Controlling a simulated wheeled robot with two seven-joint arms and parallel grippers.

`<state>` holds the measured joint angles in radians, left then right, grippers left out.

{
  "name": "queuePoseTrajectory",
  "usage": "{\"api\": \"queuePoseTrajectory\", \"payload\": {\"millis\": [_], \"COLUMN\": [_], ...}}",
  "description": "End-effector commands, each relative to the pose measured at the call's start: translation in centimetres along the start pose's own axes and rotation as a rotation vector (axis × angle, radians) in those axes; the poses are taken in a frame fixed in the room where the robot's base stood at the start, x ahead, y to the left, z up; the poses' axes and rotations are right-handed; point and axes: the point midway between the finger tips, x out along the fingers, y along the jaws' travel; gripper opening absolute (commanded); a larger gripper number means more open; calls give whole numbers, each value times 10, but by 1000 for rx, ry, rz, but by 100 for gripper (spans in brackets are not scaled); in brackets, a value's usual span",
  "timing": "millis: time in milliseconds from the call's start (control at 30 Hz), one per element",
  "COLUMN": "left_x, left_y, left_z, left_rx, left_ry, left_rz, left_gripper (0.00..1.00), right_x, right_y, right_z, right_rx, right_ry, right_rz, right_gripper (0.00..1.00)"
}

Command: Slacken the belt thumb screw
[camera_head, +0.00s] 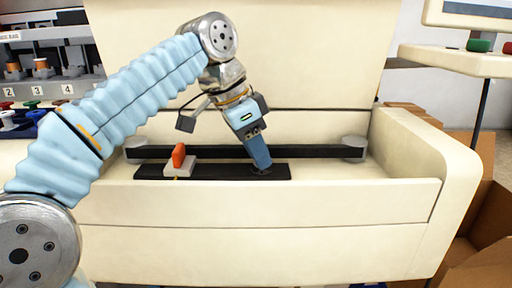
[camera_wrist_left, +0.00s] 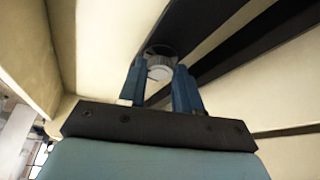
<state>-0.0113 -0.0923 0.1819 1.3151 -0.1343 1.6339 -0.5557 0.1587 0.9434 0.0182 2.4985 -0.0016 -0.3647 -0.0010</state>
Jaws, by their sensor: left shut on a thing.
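My left gripper (camera_head: 262,168) points down at the right part of a black plate (camera_head: 215,171) inside the cream housing. In the left wrist view its two blue fingers (camera_wrist_left: 159,92) are closed around a round grey knob, the thumb screw (camera_wrist_left: 160,68). In the head view the fingers hide most of the screw; only a dark rim shows at their tips. A black belt (camera_head: 308,152) runs behind the plate between two grey rollers. My right gripper is in neither view.
An orange-red lever on a white block (camera_head: 179,162) stands on the plate's left part. The cream housing (camera_head: 405,190) has a raised front wall and right side. Cardboard boxes (camera_head: 480,235) stand at the right. A shelf with numbered slots (camera_head: 50,88) is at the left.

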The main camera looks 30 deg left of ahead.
Motion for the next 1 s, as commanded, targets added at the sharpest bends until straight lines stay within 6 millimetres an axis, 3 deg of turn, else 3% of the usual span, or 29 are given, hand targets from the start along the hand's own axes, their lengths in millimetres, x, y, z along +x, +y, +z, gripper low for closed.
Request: {"api": "queuePoseTrajectory", "payload": {"millis": [1000], "left_x": [-2], "left_y": [9], "left_z": [-6], "left_rx": [-857], "left_ry": [1], "left_rz": [-357], "left_gripper": [3], "right_x": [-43], "right_y": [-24], "right_z": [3], "right_rx": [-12], "right_ry": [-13], "right_rz": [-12], "right_gripper": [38]}}
